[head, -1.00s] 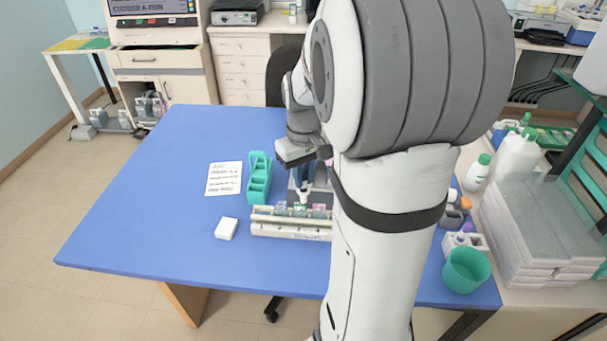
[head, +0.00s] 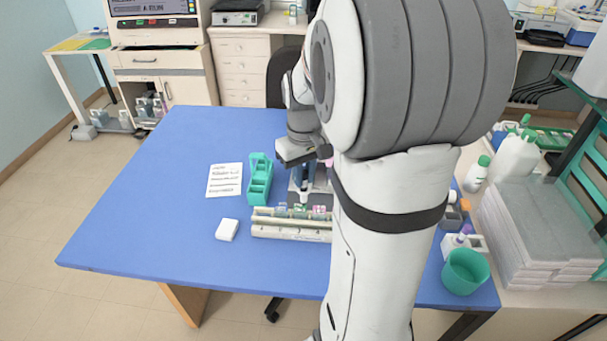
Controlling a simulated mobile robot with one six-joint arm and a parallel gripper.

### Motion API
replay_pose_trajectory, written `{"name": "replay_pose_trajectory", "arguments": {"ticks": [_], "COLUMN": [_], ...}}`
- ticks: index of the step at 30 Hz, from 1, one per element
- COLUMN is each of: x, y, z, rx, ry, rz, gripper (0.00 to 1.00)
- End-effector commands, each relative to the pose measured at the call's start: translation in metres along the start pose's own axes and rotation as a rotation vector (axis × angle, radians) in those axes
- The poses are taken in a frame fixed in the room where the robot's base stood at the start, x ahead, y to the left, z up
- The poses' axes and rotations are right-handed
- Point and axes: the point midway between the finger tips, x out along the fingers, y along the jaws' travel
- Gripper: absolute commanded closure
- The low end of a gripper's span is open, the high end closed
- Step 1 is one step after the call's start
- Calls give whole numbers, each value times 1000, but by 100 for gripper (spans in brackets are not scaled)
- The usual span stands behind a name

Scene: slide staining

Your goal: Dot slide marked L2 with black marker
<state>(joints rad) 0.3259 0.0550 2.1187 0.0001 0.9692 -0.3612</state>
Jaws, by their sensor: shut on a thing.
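A cream slide rack (head: 285,232) lies near the middle of the blue table, with several slides upright in it. Their ends show green (head: 299,208) and pink (head: 319,210); the L2 mark is too small to read. My gripper (head: 305,186) points down just behind the rack, above the slides' far side. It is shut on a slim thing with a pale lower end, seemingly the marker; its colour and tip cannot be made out. My arm hides the rack's right end.
A green compartment holder (head: 259,184), a written sheet (head: 224,180) and a white block (head: 227,230) lie left of the rack. A green cup (head: 466,271) and bottles (head: 476,174) stand at right. The table's left side is clear.

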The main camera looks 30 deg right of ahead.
Motion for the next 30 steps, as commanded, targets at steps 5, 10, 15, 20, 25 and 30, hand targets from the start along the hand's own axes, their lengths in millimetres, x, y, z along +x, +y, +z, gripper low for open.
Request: {"name": "replay_pose_trajectory", "arguments": {"ticks": [5, 10, 15, 20, 25, 30], "x": [-19, -33, -46, -53, -52, -52], "y": [0, 0, 0, 0, 0, 0], "z": [0, 0, 0, 0, 0, 0], "rx": [0, 0, 0, 0, 0, 0], "ry": [1, 1, 2, 1, 1, 1], "rz": [1, 1, 1, 0, 0, 0], "gripper": [100, 100, 100, 100, 100, 100]}}
